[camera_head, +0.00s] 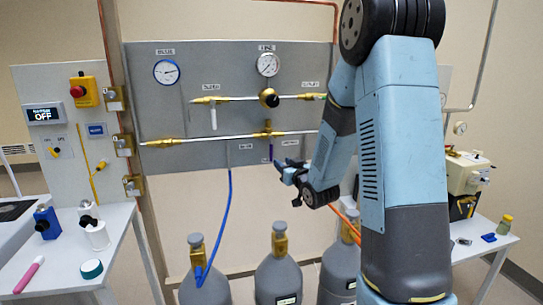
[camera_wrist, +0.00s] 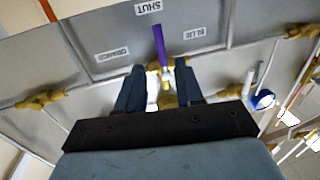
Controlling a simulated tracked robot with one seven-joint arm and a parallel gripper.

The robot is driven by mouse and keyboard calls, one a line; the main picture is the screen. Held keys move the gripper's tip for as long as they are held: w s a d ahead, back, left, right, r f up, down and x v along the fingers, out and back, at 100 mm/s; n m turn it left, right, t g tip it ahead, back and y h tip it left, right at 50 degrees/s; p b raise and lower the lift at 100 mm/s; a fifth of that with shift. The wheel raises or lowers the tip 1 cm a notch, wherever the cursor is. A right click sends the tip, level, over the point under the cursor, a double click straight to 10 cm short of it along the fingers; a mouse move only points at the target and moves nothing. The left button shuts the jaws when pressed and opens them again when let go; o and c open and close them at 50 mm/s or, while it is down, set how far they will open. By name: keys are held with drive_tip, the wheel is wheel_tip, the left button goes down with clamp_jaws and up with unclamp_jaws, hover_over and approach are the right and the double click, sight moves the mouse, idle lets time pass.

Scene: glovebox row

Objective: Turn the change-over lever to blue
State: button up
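The change-over lever (camera_head: 270,152) is a short purple handle on a brass valve (camera_head: 267,132) in the middle of the lower pipe. It points straight down. In the wrist view, which is upside down, the purple lever (camera_wrist: 160,43) points at the SHUT label (camera_wrist: 148,8), between the BLUE label (camera_wrist: 194,33) and the ORANGE label (camera_wrist: 112,54). My gripper (camera_head: 280,169) is just below and right of the lever in the head view. In the wrist view its two dark fingers (camera_wrist: 160,72) are apart, with the lever in line with the gap. I cannot tell whether the lever lies between them.
The grey panel (camera_head: 210,60) carries gauges, pipes and other valves. A blue hose (camera_head: 229,190) drops to the left cylinder (camera_head: 204,285). More cylinders stand below my gripper. Side tables hold loose items at left and right. The space left of my gripper is clear except for the hose.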

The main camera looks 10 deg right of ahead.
sight(272, 155)
drive_tip(key=w, duration=0.3)
drive_tip(key=w+a, duration=0.1)
drive_tip(key=w, duration=0.3)
drive_tip(key=w+a, duration=0.1)
drive_tip(key=w, duration=0.2)
drive_tip(key=shift+w, duration=0.35)
clamp_jaws()
